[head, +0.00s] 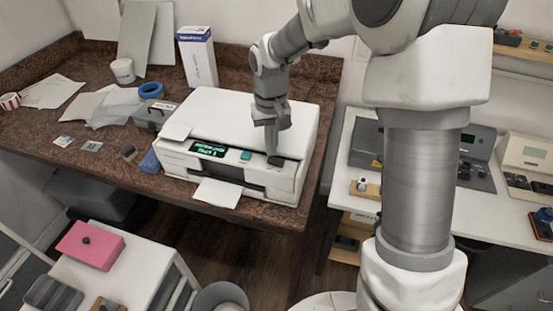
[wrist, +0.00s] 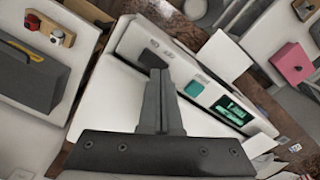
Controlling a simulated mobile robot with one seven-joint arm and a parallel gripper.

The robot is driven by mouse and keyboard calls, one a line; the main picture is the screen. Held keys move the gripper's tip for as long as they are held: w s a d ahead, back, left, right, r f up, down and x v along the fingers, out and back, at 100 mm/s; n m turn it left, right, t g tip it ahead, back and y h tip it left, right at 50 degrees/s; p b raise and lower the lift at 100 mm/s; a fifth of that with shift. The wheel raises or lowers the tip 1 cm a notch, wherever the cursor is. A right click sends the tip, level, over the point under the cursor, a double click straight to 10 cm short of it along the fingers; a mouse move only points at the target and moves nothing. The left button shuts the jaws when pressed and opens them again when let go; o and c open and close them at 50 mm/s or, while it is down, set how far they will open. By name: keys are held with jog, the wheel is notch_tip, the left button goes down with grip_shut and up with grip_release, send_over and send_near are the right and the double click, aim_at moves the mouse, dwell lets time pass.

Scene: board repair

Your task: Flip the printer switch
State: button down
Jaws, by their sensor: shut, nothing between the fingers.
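The white printer (head: 232,111) stands on the brown table. Its front panel has a lit green display (head: 207,149) and a teal button (head: 246,155); in the wrist view the display (wrist: 232,110) and button (wrist: 193,88) lie right of my fingers. My gripper (head: 271,149) is shut and empty, pointing down at the right end of the panel. A dark switch (head: 275,161) shows right at my fingertips; in the wrist view its dark top (wrist: 151,58) is just beyond the fingers (wrist: 156,72), partly hidden. I cannot tell whether they touch or which way it is set.
A blue tape roll (head: 151,90), a grey box (head: 152,117) and papers (head: 105,104) lie left of the printer. A tall white box (head: 198,57) stands behind it. A white bench (head: 340,155) with devices is on the right.

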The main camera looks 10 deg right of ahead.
aim_at(273, 160)
jog(key=shift+f+b, duration=0.75)
jog(key=shift+f, duration=0.25)
dwell(0.5)
jog(key=shift+r+p, duration=2.6)
jog(key=shift+r, duration=0.95)
jog(key=s+d+r+t, duration=0.3)
jog(key=s+d+r, duration=0.3)
jog(key=s+r, duration=0.5)
jog(key=s+d+r+t, duration=0.1)
jog(key=s, duration=0.4)
jog(key=s+d+r+m+t, duration=0.1)
jog(key=s+d+r, duration=0.1)
jog(key=s, duration=0.4)
jog(key=shift+s+d+r+m+t, duration=0.2)
jog(key=shift+d+m+t, duration=0.05)
jog(key=shift+m+t, duration=0.05)
